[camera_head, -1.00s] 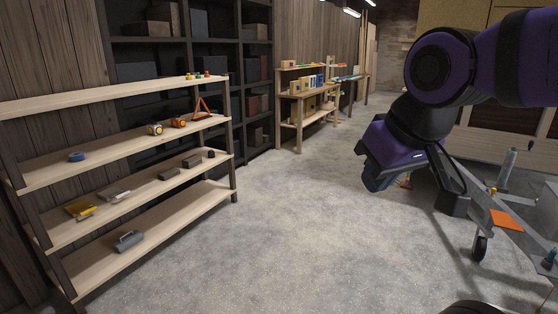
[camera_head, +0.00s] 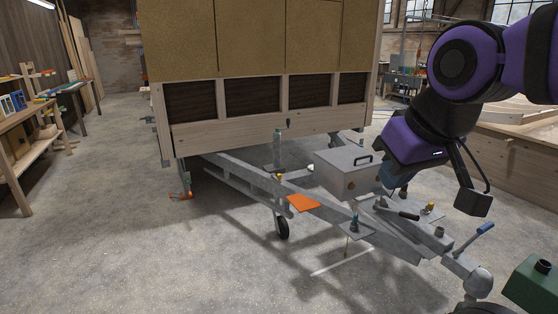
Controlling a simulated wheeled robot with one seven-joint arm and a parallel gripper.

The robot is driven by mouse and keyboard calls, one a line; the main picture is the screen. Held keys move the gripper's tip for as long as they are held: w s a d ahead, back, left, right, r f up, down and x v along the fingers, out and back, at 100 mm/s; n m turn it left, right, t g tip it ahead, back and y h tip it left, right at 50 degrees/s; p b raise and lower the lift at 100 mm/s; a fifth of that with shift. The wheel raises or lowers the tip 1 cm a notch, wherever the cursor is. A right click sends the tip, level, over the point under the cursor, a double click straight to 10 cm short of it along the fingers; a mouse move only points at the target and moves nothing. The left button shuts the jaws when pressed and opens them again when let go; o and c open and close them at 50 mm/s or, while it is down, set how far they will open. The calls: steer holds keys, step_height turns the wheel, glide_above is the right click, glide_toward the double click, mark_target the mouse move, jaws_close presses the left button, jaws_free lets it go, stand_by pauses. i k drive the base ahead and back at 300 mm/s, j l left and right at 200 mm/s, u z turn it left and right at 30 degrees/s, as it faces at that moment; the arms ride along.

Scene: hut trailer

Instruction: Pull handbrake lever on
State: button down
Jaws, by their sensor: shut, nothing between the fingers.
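The trailer's pale metal drawbar (camera_head: 425,242) runs toward the lower right. A lever with a dark grip (camera_head: 404,214) lies low along it, just below my gripper in the picture. I cannot tell for sure which is the handbrake lever. My gripper (camera_head: 396,191) is shut and empty, pointing down above the drawbar beside the grey box. Its fingertips are small and partly hidden by my wrist. It looks apart from both levers.
The grey box (camera_head: 348,172) with a black handle sits on the drawbar. An orange plate (camera_head: 303,203), a small wheel (camera_head: 282,228) and a green box (camera_head: 533,287) are nearby. The hut trailer body (camera_head: 262,85) stands behind. Floor at the lower left is clear.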

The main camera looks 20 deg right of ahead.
mark_target(412, 216)
steer(key=i+z, duration=0.2)
steer(key=z, duration=0.25)
steer(key=i+z, duration=0.25)
steer(key=z, duration=0.25)
steer(key=i+j+z, duration=0.1)
steer(key=z, duration=0.35)
steer(key=i+j+z, duration=0.2)
steer(key=z, duration=0.25)
steer(key=i+j+z, duration=0.2)
